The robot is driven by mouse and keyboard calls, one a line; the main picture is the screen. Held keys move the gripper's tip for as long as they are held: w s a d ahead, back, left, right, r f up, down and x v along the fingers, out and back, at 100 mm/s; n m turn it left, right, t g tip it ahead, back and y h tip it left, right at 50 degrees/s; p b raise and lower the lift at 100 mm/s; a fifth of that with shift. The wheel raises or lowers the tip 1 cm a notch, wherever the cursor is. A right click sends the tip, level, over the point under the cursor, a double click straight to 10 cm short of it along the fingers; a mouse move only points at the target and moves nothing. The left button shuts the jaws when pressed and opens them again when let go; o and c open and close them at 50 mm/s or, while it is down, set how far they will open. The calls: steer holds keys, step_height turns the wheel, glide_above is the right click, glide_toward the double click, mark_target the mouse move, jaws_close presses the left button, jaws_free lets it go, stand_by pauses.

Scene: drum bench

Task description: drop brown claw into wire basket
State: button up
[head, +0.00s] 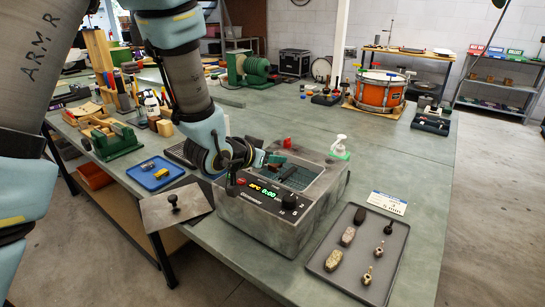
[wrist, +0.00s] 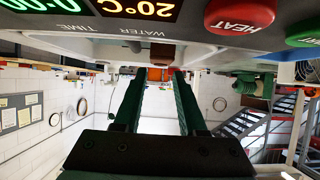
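The wire basket (head: 296,180) shows as dark mesh in the open tank of the grey cleaner (head: 262,213). My gripper (head: 278,158) is above the left part of the tank opening, with its green fingers pointing right. In the wrist view, my gripper (wrist: 160,73) has two parallel fingers with a gap, and a small brown block, apparently the brown claw (wrist: 162,55), fills the gap at the fingertips. The claw is too small to make out in the head view. My gripper hides part of the basket.
A dark tray (head: 318,268) with several small parts lies at the front right. A blue tray (head: 146,179) with small blue and yellow parts is left of the cleaner. A plate with a knob (head: 174,207) is at its left front. A white-topped bottle (head: 340,147) stands behind.

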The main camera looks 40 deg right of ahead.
steer(key=o, duration=0.4)
steer(key=b+v, duration=0.2)
steer(key=v, duration=0.6)
steer(key=shift+a+b, duration=0.25)
steer(key=shift+b, duration=0.05)
steer(key=shift+b+v, duration=1.05)
steer(key=shift+v, duration=0.15)
steer(key=shift+r, duration=0.1)
